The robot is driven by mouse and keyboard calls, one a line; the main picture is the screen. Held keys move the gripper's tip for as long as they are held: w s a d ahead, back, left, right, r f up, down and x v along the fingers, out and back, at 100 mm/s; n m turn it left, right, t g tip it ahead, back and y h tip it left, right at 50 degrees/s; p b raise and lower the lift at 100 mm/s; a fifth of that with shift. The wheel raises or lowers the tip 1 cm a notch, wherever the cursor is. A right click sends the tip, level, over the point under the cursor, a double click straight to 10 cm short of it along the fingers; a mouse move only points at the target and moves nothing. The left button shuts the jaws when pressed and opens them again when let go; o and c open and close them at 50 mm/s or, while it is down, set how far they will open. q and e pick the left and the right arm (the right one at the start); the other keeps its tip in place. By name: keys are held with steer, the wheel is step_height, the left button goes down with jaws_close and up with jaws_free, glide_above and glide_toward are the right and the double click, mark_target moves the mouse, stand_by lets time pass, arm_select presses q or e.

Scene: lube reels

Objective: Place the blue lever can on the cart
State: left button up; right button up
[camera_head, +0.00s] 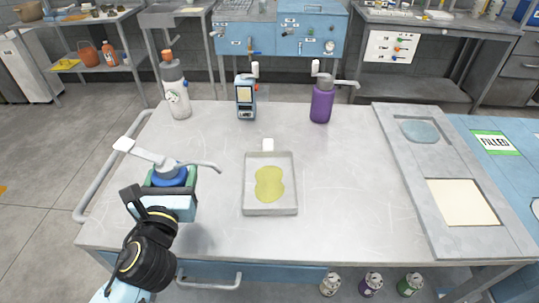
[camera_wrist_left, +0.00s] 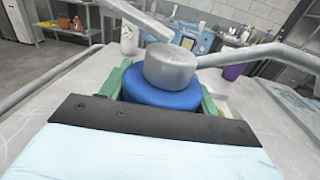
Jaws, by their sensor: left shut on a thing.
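The blue lever can (camera_head: 168,177) has a blue top, a grey metal cap, a white lever and a bent grey spout. It is in my left gripper (camera_head: 170,184), above or at the left part of the cart (camera_head: 335,205). In the left wrist view the can (camera_wrist_left: 165,97) stands upright between the green finger pads of my left gripper (camera_wrist_left: 165,100). The gripper is shut on it. The can's lower body is hidden by the gripper, so I cannot tell whether it touches the cart top. My right gripper does not show.
A tray (camera_head: 286,208) with a yellow puddle lies mid-cart. A grey panel (camera_head: 408,165) is at right. The cart's front middle is clear.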

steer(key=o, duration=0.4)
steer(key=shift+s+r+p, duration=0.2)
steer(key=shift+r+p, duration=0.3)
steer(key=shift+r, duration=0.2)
arm_select(q)
steer(key=w+d+r+n+y+p, duration=0.1)
steer(key=w+d+r+n+y, duration=0.2)
steer(key=w, duration=0.6)
steer(key=shift+m+g, duration=0.3)
steer(key=shift+m, duration=0.2)
steer(key=shift+w+d+f+b, duration=0.1)
steer(key=shift+d+f+b, duration=0.2)
steer(key=shift+f+b, duration=0.95)
steer(key=shift+w+d+f+b, duration=0.15)
steer(key=shift+d+f+b, duration=0.15)
steer(key=shift+f, duration=1.7)
steer(key=shift+w+d+f+b, duration=0.1)
steer(key=shift+d+f+b, duration=0.15)
steer(key=shift+f+b, duration=1)
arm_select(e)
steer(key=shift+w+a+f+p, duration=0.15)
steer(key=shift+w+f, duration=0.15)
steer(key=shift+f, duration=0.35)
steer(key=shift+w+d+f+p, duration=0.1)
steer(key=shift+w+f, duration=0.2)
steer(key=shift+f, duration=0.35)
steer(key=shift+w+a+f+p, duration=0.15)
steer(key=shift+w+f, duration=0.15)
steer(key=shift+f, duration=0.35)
